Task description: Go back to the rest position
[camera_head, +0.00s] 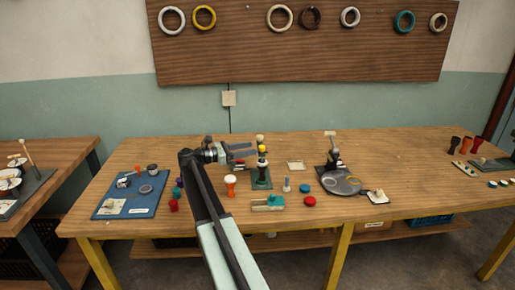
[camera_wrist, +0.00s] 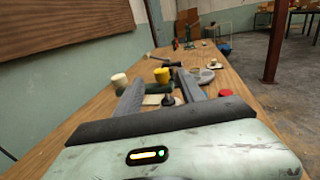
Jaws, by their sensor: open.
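My gripper (camera_head: 250,152) is open above the middle-left of the wooden table (camera_head: 400,150), pointing right in the head view. It is beside a small drum with a yellow top (camera_head: 263,150) on a dark green stand (camera_head: 262,183). In the wrist view, my gripper (camera_wrist: 160,82) shows two dark fingers spread apart with nothing held between them. A yellow-topped piece (camera_wrist: 162,76) and a cream-topped piece (camera_wrist: 119,80) appear beyond the fingers. Whether a finger touches the stand or drum cannot be told.
An orange goblet drum with a white top (camera_head: 230,186) stands below my gripper. A blue tray (camera_head: 118,207) lies at the left. A grey device with a round plate (camera_head: 341,182) stands at the right. A red disc (camera_head: 309,202) lies near the front. Rings hang on the wall board (camera_head: 330,55).

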